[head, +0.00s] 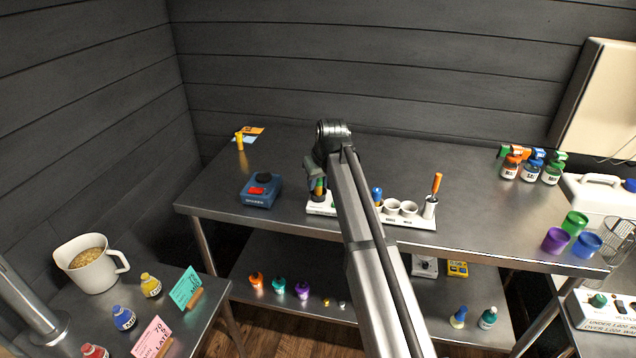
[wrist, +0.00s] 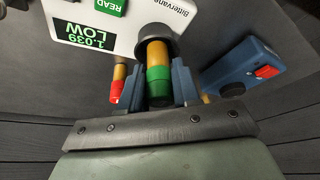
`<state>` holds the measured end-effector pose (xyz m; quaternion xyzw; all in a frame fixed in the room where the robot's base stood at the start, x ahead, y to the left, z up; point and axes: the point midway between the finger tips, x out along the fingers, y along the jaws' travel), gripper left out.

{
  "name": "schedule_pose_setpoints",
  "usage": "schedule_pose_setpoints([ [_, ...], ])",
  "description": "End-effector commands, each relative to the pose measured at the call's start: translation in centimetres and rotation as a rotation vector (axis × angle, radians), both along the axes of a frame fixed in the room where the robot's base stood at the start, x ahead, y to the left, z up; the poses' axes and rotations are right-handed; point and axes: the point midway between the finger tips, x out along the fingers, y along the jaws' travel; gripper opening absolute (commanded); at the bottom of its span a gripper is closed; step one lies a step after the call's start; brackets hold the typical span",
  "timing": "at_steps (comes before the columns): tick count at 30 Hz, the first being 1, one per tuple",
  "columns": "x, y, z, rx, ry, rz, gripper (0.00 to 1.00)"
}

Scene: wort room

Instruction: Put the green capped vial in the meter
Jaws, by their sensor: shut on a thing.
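The green capped vial (wrist: 158,85) has an amber body and stands between the fingers of my gripper (wrist: 159,92) in the wrist view. My gripper is shut on its cap end. The vial's far end reaches into the dark round socket of the white meter (wrist: 95,22); how deep it sits I cannot tell. The meter's display reads 1.039 LOW beside a green READ button. In the head view my gripper (head: 317,186) is over the meter (head: 318,208), and my arm hides part of both.
A red capped vial (wrist: 117,82) is close beside my left finger. A blue device (head: 260,191) with a red button stands left of the meter. A white holder (head: 412,219) with cups and an orange-handled tool is to the right. The bench's right middle is clear.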

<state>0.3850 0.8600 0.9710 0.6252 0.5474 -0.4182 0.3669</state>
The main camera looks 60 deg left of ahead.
Motion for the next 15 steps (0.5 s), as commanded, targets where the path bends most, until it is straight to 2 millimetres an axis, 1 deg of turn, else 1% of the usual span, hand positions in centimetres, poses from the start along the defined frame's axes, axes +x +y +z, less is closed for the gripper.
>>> schedule_pose_setpoints([
  [2,-0.01,-0.03,-0.62,0.0,0.0,0.0,0.01],
  [10,-0.01,-0.02,-0.72,-0.002,0.0,0.0,0.01],
  [15,-0.03,-0.06,-1.23,-0.004,0.001,0.0,0.01],
])
